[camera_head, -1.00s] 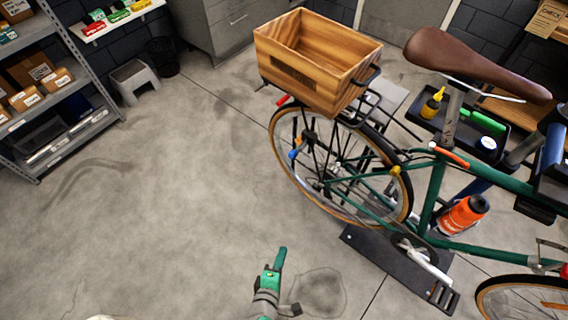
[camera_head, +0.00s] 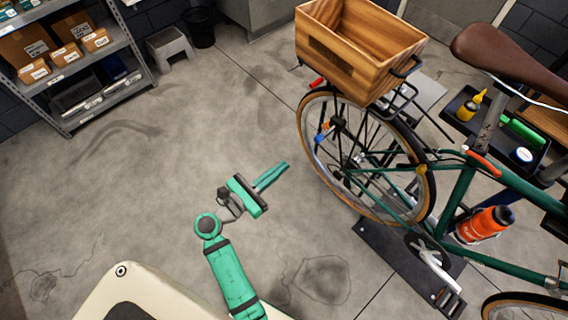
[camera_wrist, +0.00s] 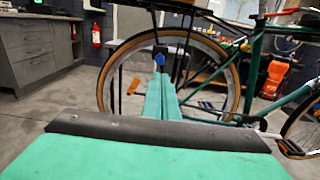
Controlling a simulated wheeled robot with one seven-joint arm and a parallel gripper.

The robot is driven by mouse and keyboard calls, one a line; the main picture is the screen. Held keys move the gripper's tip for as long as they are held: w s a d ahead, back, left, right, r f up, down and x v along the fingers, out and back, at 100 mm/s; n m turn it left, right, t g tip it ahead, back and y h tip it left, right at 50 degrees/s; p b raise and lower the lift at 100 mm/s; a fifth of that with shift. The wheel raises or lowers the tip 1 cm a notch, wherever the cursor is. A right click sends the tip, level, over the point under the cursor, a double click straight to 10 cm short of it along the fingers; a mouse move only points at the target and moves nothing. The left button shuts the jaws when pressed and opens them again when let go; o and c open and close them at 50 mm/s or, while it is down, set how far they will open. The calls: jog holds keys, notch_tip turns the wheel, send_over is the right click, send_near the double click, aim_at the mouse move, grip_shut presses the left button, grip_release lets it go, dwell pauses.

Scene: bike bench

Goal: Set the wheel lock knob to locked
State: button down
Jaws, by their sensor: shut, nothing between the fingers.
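A small blue part (camera_head: 321,135), which looks like the wheel lock knob, sits on the left side of the bicycle's rear wheel (camera_head: 305,165), with an orange piece (camera_head: 326,126) beside it. Its exact setting is too small to read. In the wrist view the blue knob (camera_wrist: 161,61) shows just above the fingertips, below a dark mount, with the orange piece (camera_wrist: 134,86) lower left. My gripper (camera_head: 284,166) is shut and empty, its green fingers pointing toward the rear wheel, apart from the knob. The fingers also show in the wrist view (camera_wrist: 163,80).
A wooden crate (camera_head: 350,60) sits on the rear rack above the wheel. The bicycle stands over a dark floor plate (camera_head: 375,245). Shelving (camera_head: 140,60) and a grey stool (camera_head: 170,48) stand at the back left. The floor left of the wheel is clear.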

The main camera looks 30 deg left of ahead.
aim_at(315, 140)
jog(key=x, duration=1.2)
jog(key=shift+f, duration=0.1)
jog(key=shift+d, duration=0.1)
